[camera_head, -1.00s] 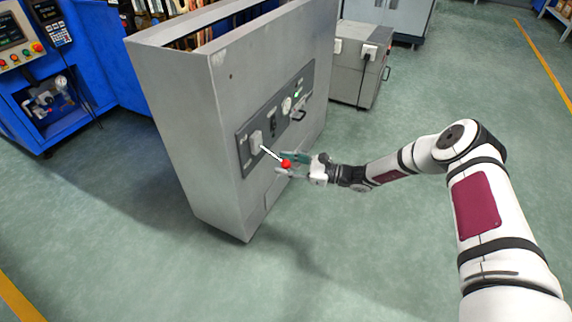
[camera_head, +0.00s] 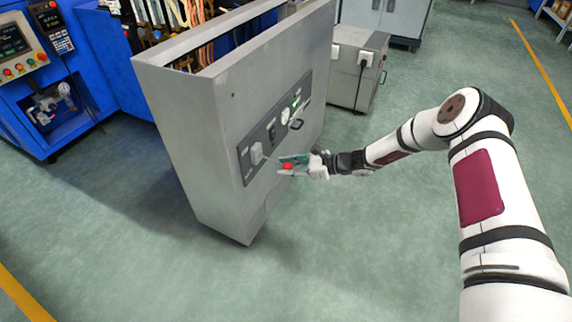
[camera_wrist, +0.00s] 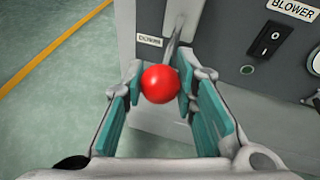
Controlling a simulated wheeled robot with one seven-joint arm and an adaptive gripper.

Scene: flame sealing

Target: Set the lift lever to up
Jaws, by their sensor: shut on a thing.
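The lift lever is a thin metal rod with a red ball knob (camera_wrist: 160,84) at its end, coming out of a light mount (camera_head: 257,153) on the grey cabinet's panel. In the head view the rod points outward from the panel toward my gripper (camera_head: 295,163). In the wrist view the knob lies between the green finger pads of my gripper (camera_wrist: 157,88), which is shut on it. A label below the lever's mount, reading "DOWN" as far as I can tell, shows beside the rod in the wrist view.
The grey cabinet (camera_head: 190,140) has a panel with a black blower switch (camera_wrist: 269,38), a gauge and a handle. A smaller grey box (camera_head: 352,75) stands behind it. Blue machines (camera_head: 50,75) are at the left. The floor in front is clear.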

